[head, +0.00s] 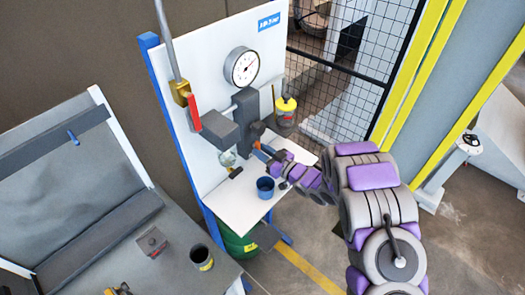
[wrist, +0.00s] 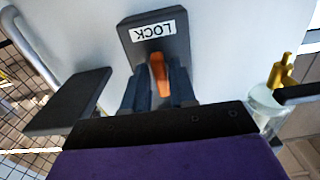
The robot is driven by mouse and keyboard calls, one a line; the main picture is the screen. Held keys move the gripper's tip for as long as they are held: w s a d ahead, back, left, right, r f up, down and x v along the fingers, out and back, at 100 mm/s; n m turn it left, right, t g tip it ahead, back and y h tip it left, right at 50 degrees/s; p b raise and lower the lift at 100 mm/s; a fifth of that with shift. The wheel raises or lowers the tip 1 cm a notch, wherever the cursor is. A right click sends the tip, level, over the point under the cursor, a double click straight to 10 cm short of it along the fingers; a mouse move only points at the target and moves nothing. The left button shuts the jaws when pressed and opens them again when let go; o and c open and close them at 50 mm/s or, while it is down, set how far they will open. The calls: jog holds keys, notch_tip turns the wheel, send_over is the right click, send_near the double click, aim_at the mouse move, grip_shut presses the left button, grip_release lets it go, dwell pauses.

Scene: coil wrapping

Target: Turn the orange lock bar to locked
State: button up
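The orange lock bar (wrist: 158,72) is on a dark grey block (wrist: 178,45) with a white LOCK label, upside down in the wrist view. The bar points from the block toward my gripper (wrist: 158,88). Its two dark fingers flank the bar closely on both sides and appear shut on it. In the head view, my gripper (head: 266,152) is at the white panel (head: 205,75), below the gauge, and a bit of the orange bar (head: 257,145) shows there. My fingers partly hide the bar.
A round gauge (head: 241,67), a red-handled valve (head: 194,112) and a yellow-topped container (head: 286,105) are on the panel. A blue cup (head: 265,187) stands on the small shelf below. A grey workbench (head: 180,262) is at the left.

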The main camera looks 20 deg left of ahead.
jog(key=shift+o, duration=1.2)
jog(key=shift+r, duration=0.15)
jog(key=shift+d, duration=0.1)
jog(key=shift+d, duration=0.35)
jog(key=b+v, duration=0.1)
jog(key=v, duration=1.5)
jog(key=shift+s+d+b, duration=0.15)
jog(key=shift+s+b, duration=0.15)
jog(key=shift+s, duration=0.05)
